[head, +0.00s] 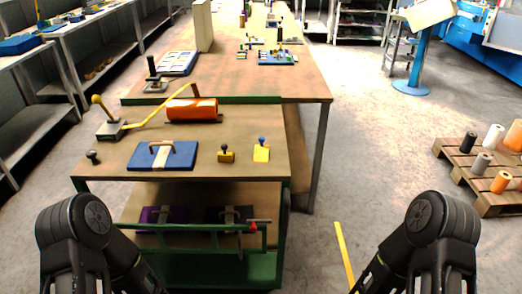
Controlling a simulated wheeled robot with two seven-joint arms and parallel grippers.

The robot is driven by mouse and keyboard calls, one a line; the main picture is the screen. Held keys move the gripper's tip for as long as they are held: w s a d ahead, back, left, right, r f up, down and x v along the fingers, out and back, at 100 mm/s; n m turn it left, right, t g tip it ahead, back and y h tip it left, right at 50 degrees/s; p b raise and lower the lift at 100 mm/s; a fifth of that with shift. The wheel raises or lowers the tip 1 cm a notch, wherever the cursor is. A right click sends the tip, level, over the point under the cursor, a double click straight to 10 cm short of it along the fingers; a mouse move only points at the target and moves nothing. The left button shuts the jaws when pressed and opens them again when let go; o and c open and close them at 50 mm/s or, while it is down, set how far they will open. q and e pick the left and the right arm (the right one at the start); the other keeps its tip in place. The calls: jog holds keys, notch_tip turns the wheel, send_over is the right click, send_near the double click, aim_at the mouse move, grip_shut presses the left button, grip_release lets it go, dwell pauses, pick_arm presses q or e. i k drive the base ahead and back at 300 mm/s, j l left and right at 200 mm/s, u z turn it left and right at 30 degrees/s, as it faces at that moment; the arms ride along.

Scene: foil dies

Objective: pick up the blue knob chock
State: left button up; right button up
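A small yellow chock with a blue knob (261,153) stands near the right front part of the wooden bench top (200,178). Just left of it, apart from it, is a yellow chock with a black knob (226,156). My two arms show only in part at the bottom left and bottom right of the head view, and neither gripper is in the picture.
A blue plate with a handle (160,156), an orange roll (190,109), a yellow lever on a base (110,128) and a small dark knob (93,157) are on the bench. A green-framed shelf (215,268) is below. A pallet with rolls (475,195) stands at right.

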aim_at(262, 151)
jog(key=j+z, duration=0.1)
jog(key=z, duration=1.1)
jog(key=j+z, duration=0.4)
jog(key=k+j+z, duration=0.1)
jog(key=j+z, duration=0.3)
jog(key=j, duration=0.2)
jog(key=k+j+z, duration=0.1)
jog(key=j+z, duration=0.35)
jog(key=k+j, duration=0.15)
jog(key=j, duration=0.2)
jog(key=k+j, duration=0.1)
jog(key=j, duration=0.25)
